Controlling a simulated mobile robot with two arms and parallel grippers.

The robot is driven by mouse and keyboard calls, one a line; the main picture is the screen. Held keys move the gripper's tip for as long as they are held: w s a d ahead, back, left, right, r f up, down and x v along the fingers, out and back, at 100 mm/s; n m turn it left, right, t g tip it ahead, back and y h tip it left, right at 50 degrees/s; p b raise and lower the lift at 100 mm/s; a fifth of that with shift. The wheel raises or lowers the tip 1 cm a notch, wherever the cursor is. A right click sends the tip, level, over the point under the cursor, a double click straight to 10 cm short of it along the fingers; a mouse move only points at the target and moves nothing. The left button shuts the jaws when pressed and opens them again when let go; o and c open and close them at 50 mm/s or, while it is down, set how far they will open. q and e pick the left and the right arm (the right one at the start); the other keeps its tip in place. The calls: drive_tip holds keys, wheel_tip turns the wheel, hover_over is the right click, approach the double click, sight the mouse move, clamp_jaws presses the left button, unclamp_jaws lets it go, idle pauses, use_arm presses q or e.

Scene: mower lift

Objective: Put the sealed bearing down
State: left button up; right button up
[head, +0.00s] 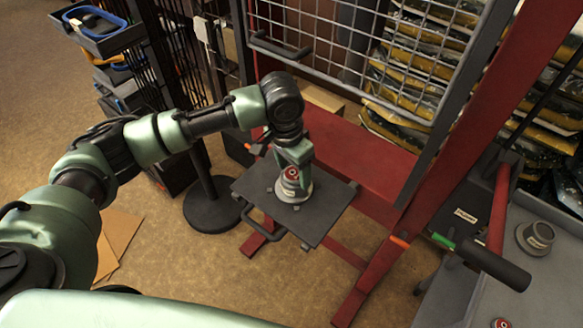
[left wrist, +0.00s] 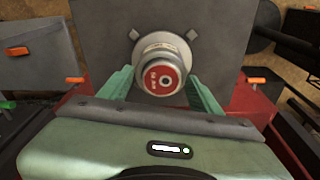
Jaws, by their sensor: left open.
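The sealed bearing (head: 291,177), with a red face and a small dark centre hole, sits on a pale, wider round base (head: 296,191) on the dark square plate (head: 320,222). In the left wrist view the bearing (left wrist: 162,78) lies between the two green fingers, with the dark plate (left wrist: 210,30) behind it. My left gripper (head: 291,172) is open around the bearing, one finger on each side. Whether a finger touches it I cannot tell. My right gripper is in neither view.
A red frame (head: 370,160) with a wire mesh gate (head: 350,50) stands behind the plate. At the right, a grey bench (head: 560,262) holds a round grey part (head: 536,238); a black-handled lever (head: 490,265) extends near it. Bags fill the shelves behind.

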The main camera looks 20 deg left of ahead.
sight(289, 177)
use_arm(q)
wheel_tip(289, 177, up, 12)
drive_tip(key=b, duration=0.1)
drive_tip(key=shift+s+a+b, duration=0.35)
drive_tip(key=shift+s+a, duration=0.1)
drive_tip(key=shift+f, duration=0.15)
